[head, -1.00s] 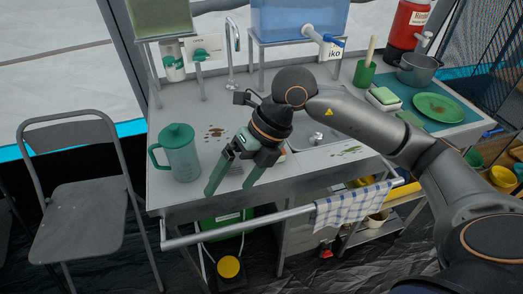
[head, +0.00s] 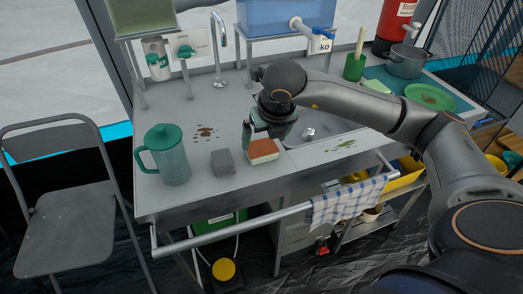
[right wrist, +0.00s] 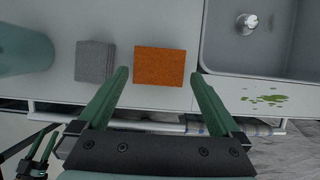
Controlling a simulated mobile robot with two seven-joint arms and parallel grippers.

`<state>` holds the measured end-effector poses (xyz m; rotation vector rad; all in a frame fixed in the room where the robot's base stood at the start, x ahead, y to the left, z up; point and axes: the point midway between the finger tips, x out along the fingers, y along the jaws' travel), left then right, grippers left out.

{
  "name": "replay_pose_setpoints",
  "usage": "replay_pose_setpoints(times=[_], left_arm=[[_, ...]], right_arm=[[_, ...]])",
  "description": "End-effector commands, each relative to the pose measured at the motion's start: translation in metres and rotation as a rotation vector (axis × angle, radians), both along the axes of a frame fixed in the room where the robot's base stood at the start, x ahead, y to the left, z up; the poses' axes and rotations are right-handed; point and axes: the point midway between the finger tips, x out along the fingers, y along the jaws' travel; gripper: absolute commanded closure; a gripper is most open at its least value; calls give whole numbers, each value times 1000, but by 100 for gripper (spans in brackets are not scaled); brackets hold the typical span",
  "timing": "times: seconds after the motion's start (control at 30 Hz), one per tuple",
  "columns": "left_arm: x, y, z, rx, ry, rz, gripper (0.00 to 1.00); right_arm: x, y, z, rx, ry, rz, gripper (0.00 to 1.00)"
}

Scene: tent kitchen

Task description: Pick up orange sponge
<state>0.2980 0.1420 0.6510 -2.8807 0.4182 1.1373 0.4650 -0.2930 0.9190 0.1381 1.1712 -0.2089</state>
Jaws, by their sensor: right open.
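The orange sponge (head: 263,149) lies on the counter between a grey sponge and the sink, with a pale side showing in the head view. It also shows in the right wrist view (right wrist: 159,66), flat and centred between my fingers. My right gripper (head: 258,132) is open and empty, just behind and above the sponge in the head view. Its green fingers (right wrist: 160,78) are spread wider than the sponge and do not visibly touch it. Part of a dark gripper with green fingers, likely my left (right wrist: 38,155), shows at the lower left of the wrist view.
A grey sponge (head: 223,162) lies close to the left. A green pitcher (head: 172,160) stands farther left. The sink (right wrist: 262,45) is to the right. A rail (head: 250,227) with a checked towel (head: 345,204) runs along the front. Brown and green stains mark the counter.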

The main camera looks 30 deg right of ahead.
Motion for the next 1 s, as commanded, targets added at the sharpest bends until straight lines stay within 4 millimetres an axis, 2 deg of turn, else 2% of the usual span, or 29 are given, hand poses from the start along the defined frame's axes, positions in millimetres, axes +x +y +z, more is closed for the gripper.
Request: replay_pose_setpoints(times=[0.1,0.23,0.53,1.0], left_arm=[[1,0,2,1,-2,0,50],[1,1,2,1,-6,1,50],[2,2,2,2,-7,3,50],[2,2,2,3,-7,3,50]], right_arm=[[5,-1,-20,-1,5,-1,0],[11,-2,-34,0,2,0,0],[13,-2,-39,1,2,1,0],[13,-2,-39,1,1,0,52]])
